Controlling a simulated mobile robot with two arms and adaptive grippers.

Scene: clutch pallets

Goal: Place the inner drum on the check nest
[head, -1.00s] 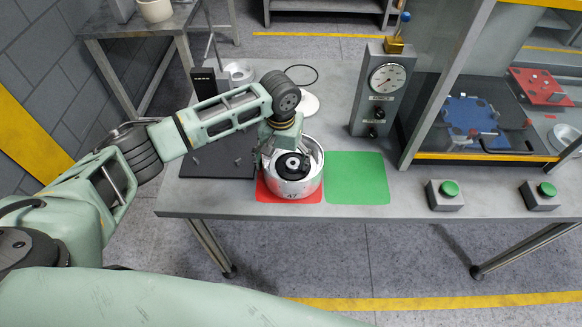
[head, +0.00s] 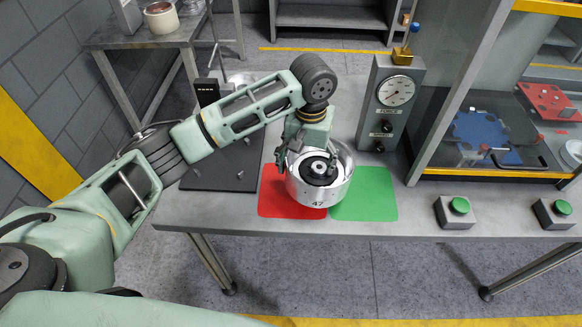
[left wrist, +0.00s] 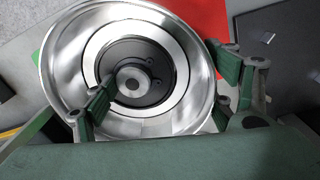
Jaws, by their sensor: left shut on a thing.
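A silver drum (head: 318,196) marked 47, with a black hub inside, is in my left gripper (head: 318,150), whose fingers are shut on its rim. The drum covers the seam between a red mat (head: 285,203) and a green mat (head: 375,205) and appears raised over them. In the left wrist view, the drum (left wrist: 70,60) is seen from above, with fingers of the left gripper (left wrist: 163,84) at it. I cannot tell for certain which fixture is the check nest. My right gripper is not in view.
A dark plate (head: 225,172) with small parts lies left of the mats. A grey gauge stand (head: 388,105) rises behind the green mat. A guarded cell with a yellow edge (head: 490,172) and green push buttons (head: 459,205) stand at right.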

